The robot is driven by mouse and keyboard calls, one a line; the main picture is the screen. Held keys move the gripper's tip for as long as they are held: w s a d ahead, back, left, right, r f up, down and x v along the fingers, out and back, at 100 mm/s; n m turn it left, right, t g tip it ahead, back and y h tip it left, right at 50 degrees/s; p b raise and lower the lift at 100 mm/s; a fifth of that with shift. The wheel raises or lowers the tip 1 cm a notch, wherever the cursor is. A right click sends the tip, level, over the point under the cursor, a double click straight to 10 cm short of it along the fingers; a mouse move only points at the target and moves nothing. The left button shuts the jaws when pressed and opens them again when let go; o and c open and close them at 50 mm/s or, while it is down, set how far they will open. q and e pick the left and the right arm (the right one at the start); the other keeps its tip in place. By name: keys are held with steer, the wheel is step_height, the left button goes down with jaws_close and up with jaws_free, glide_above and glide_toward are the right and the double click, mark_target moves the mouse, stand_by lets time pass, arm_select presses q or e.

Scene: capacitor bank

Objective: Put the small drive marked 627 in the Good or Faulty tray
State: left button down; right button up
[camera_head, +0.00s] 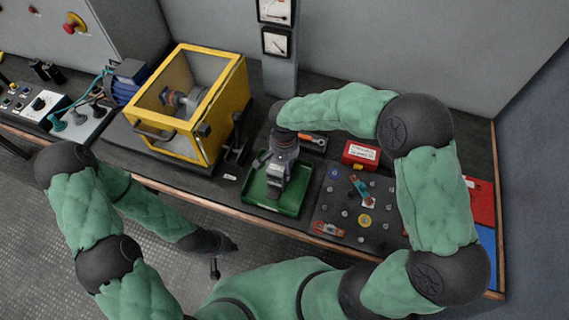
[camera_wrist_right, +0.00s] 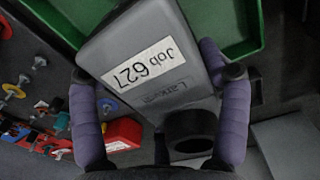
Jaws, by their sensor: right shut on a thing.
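The small drive (camera_wrist_right: 150,62) is a grey box with a white label reading "Job 627" and a dark round opening at one end. My right gripper (camera_wrist_right: 160,85) is shut on it, one purple finger on each side. In the head view the drive (camera_head: 275,182) hangs below my right gripper (camera_head: 284,158), over the green tray (camera_head: 292,208). I cannot tell whether it touches the tray. My left gripper (camera_head: 222,254) is low in front of the bench, away from the drive; its opening is unclear. A red tray (camera_head: 481,200) and a blue tray (camera_head: 487,243) lie at the far right, partly behind my right arm.
A yellow-framed test enclosure (camera_head: 205,120) with a blue motor (camera_head: 127,80) stands left of the green tray. A dark board (camera_head: 345,225) with several small parts lies right of it. A red box (camera_head: 360,154) stands behind that board. My right arm spans the bench's right side.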

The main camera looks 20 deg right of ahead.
steer(key=shift+w, duration=0.1)
steer(key=shift+f, duration=0.1)
steer(key=o, duration=1.7)
steer(key=shift+r, duration=0.3)
step_height(320, 180, up, 12)
steer(key=p, duration=0.3)
steer(key=shift+f+p, duration=0.15)
steer(key=shift+p, duration=0.2)
